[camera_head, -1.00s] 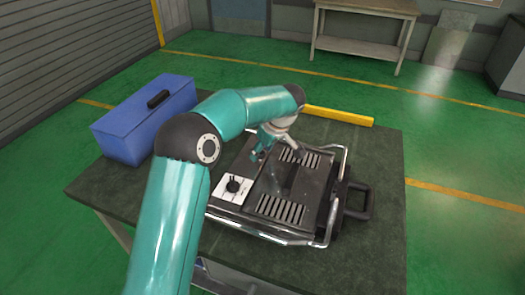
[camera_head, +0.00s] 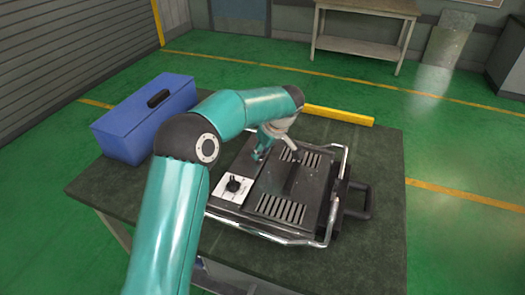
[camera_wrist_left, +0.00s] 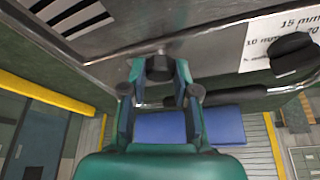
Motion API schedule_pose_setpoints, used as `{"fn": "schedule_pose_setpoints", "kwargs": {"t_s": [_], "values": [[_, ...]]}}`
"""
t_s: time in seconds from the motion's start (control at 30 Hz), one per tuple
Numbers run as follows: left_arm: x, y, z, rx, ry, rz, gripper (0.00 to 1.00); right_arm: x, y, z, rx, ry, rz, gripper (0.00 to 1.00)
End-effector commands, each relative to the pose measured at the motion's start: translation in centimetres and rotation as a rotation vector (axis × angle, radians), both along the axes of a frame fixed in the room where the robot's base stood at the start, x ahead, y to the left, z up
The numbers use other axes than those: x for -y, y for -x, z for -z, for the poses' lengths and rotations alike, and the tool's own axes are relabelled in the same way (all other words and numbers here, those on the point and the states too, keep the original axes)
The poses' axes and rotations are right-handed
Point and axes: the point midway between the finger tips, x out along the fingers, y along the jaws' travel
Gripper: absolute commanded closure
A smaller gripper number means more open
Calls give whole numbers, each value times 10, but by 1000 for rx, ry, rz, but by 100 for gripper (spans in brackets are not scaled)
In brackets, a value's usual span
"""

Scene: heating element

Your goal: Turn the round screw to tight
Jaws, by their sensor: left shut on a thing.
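The heating element (camera_head: 255,180) is a dark, flat machine in a chrome tube frame on the table. In the left wrist view its metal edge (camera_wrist_left: 215,38) runs across the top. My left gripper (camera_head: 262,153) is at the machine's far left side. In the left wrist view the gripper (camera_wrist_left: 158,78) has its two fingers closed around a dark round screw (camera_wrist_left: 159,66) at that edge. The fingers cover the screw's sides, and I cannot tell how tight it is. In the head view I cannot make the screw out. My right gripper is not in view.
A white panel with a black knob (camera_head: 233,185) is on the machine's left part. A blue toolbox (camera_head: 135,125) stands at the table's back left. A yellow bar (camera_head: 340,115) lies along the back edge. The dark table top (camera_head: 375,250) is clear at front right.

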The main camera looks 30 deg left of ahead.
Motion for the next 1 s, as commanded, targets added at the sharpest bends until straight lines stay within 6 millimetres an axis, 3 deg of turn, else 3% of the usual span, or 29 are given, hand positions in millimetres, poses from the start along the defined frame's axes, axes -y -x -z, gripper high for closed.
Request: {"fn": "schedule_pose_setpoints", "kwargs": {"t_s": [0.27, 0.6, 1.0], "values": [[-1, -1, 2, 9, 0, 116, 100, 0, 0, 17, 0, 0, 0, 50], [-2, 0, 1, 12, -3, 404, 100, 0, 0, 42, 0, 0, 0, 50], [-5, 2, -3, 11, -4, 780, 100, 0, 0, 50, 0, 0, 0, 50]]}}
